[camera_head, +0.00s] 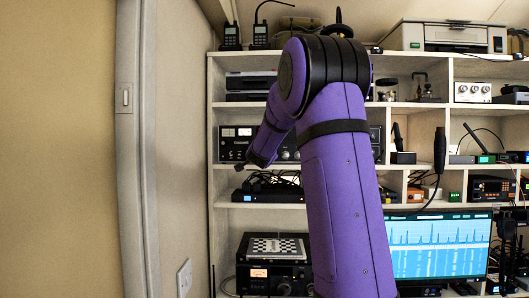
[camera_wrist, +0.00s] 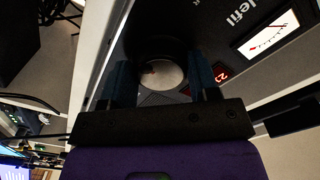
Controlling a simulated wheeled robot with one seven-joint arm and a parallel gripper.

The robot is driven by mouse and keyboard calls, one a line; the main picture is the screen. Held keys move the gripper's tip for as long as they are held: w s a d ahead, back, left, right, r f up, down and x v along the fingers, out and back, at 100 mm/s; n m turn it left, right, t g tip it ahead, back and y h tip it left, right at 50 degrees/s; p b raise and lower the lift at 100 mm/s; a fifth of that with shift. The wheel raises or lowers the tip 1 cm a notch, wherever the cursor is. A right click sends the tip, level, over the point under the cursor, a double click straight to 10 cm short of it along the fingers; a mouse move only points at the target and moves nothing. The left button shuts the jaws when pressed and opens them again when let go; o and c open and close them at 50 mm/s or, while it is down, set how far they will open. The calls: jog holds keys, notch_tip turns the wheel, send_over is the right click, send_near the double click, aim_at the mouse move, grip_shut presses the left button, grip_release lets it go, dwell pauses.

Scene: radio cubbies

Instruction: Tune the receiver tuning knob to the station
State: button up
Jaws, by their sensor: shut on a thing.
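The receiver (camera_head: 229,147) is a dark unit with lit meters on the middle shelf; my arm covers part of its front. In the wrist view its dark face (camera_wrist: 215,22) shows part of a label, a lit meter with a red scale and a small red display. The tuning knob (camera_wrist: 160,74) is round with a pale silver face and lies between my two blue fingers. My gripper (camera_wrist: 163,82) is shut on the knob, one finger on each side. In the head view the fingers and knob cannot be made out. The knob's pointer and the tuned station cannot be read.
White cubby shelves (camera_head: 213,100) hold radios and small gear around my arm. Black cables (camera_head: 270,184) lie on the shelf below the receiver. Lower down are a radio with a chessboard (camera_head: 275,247) on top and a lit monitor (camera_head: 440,245). A wall stands close on the left.

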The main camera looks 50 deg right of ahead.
jog(key=o, duration=0.9)
jog(key=shift+s, duration=0.1)
jog(key=v, duration=1)
jog(key=shift+s+a, duration=0.15)
jog(key=shift+a, duration=0.15)
